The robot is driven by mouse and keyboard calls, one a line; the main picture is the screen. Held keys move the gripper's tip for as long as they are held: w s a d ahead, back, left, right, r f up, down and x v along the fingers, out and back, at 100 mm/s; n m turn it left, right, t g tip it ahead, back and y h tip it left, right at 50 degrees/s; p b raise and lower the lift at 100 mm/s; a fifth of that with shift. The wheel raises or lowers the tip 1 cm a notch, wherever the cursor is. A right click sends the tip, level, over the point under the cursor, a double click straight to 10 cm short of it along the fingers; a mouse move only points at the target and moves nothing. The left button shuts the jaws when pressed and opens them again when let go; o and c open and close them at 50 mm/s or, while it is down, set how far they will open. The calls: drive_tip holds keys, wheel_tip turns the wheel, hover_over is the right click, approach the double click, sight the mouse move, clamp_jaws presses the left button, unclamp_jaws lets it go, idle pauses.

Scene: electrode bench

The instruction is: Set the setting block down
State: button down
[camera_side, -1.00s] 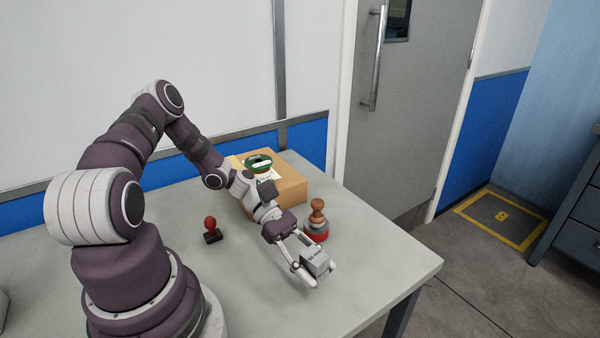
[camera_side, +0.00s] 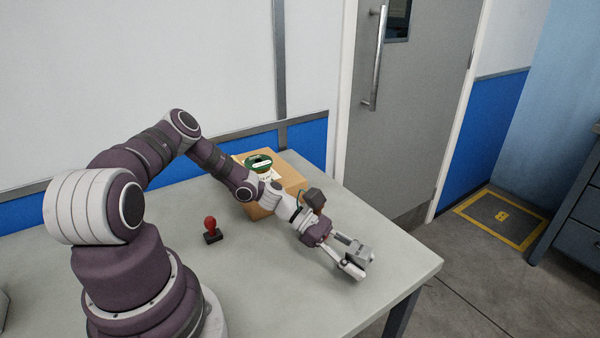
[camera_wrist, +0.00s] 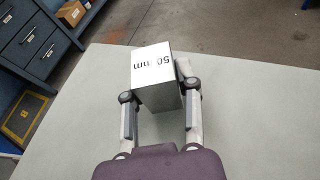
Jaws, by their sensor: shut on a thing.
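The setting block (camera_side: 361,250) is a small grey metal cube near the right side of the table. In the wrist view the setting block (camera_wrist: 152,65) shows a bright face marked "50 mm". My gripper (camera_side: 357,259) is shut on it, with one finger on each side. In the wrist view my gripper (camera_wrist: 160,92) has the block between its fingertips. I cannot tell whether the block's underside touches the table or hangs just above it.
The table (camera_side: 270,300) is bare around the block, its right edge close by. A red-handled stamp (camera_side: 211,230) stands left of my arm. The wooden-handled stamp is mostly hidden behind my wrist.

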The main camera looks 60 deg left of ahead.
sight(366, 226)
drive_tip(key=w+n+t, duration=0.1)
drive_tip(key=w+n+t+y, duration=0.1)
drive_tip(key=w, duration=0.1)
drive_tip(key=w+d+r+n+t+y, duration=0.1)
drive_tip(key=shift+w+r+n, duration=0.1)
drive_tip(key=shift+w+n, duration=0.2)
drive_tip(key=shift+w, duration=0.1)
drive_tip(key=w+n+t+y, duration=0.1)
drive_tip(key=w+r+n+t+y, duration=0.1)
drive_tip(key=n+y, duration=0.1)
drive_tip(key=w+a+r+n+t+y, duration=0.1)
drive_tip(key=w, duration=0.1)
drive_tip(key=a+n+y, duration=0.1)
drive_tip(key=y, duration=0.1)
drive_tip(key=w+a+r+n+t+y, duration=0.1)
drive_tip(key=n+y, duration=0.1)
drive_tip(key=w+a+r+n+y, duration=0.1)
drive_tip(key=n, duration=0.1)
drive_tip(key=shift+t+y, duration=0.3)
drive_tip(key=shift+y, duration=0.1)
drive_tip(key=a+n+g+y, duration=0.1)
drive_tip(key=a+n+y, duration=0.4)
drive_tip(key=shift+y, duration=0.4)
wheel_tip(366, 226, down, 7)
drive_tip(key=shift+s+a+r, duration=0.1)
drive_tip(key=shift+r, duration=0.1)
